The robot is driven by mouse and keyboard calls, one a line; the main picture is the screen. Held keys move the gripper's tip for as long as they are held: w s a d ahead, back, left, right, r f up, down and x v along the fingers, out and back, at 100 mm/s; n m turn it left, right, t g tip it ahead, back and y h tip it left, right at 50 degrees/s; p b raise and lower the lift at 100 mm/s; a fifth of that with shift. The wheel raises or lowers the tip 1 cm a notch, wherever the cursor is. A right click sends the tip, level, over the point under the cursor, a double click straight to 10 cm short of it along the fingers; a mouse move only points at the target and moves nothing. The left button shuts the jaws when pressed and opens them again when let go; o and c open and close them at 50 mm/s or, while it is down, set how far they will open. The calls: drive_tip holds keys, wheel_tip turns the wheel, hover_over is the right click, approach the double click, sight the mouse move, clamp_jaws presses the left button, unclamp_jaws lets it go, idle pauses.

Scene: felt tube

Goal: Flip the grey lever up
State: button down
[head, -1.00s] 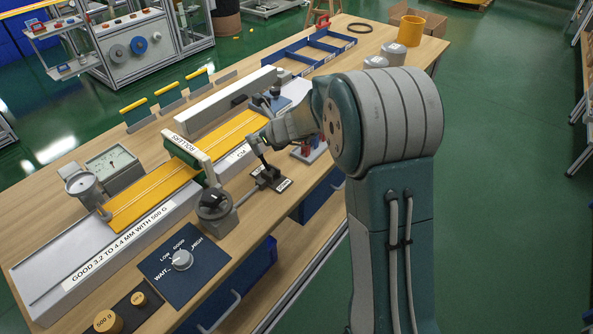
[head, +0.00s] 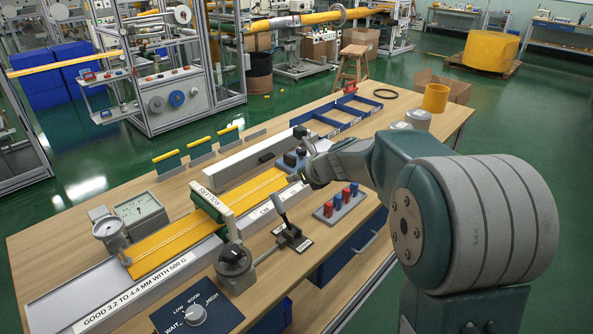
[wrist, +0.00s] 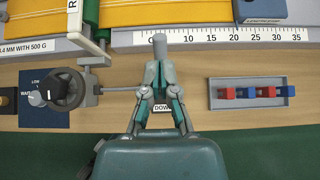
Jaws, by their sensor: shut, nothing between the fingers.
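The grey lever (head: 283,213) stands on a small dark base (head: 293,238) at the front of the bench. Its handle tilts toward the upper left in the head view, toward the long machine. In the wrist view its grey handle end (wrist: 159,45) shows just beyond my fingertips, and my fingers hide its lower part. A label reading DOWN (wrist: 163,107) shows between my finger links. My gripper (head: 309,179) is shut and empty, above and to the right of the handle in the head view, apart from it. It also fills the middle of the wrist view (wrist: 162,72).
A black knob unit (head: 234,262) with a rod is left of the lever. A grey tray with red and blue pegs (head: 340,203) is to the right. The machine with yellow strips (head: 255,195) runs behind. Bare wood lies between.

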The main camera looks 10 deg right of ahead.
drive_tip(key=r, duration=0.2)
drive_tip(key=shift+s+r, duration=0.2)
drive_tip(key=shift+r, duration=0.2)
drive_tip(key=s+a+r+n+g+h, duration=0.1)
drive_tip(key=s+r+n, duration=0.1)
drive_tip(key=s+n, duration=0.55)
drive_tip(key=s+r+n+g+h, duration=0.1)
drive_tip(key=s+r+n, duration=0.1)
drive_tip(key=s+n, duration=0.55)
drive_tip(key=s+d+f+n+h, duration=0.2)
drive_tip(key=s+n, duration=0.5)
drive_tip(key=s, duration=0.3)
drive_tip(key=s+d+f+n+h, duration=0.1)
drive_tip(key=s+d+n+h, duration=0.1)
drive_tip(key=s+n, duration=0.4)
drive_tip(key=s+d, duration=0.1)
drive_tip(key=s, duration=0.2)
drive_tip(key=shift+s+f+n+g, duration=0.3)
drive_tip(key=shift+s+f+n, duration=0.05)
drive_tip(key=shift+n, duration=0.05)
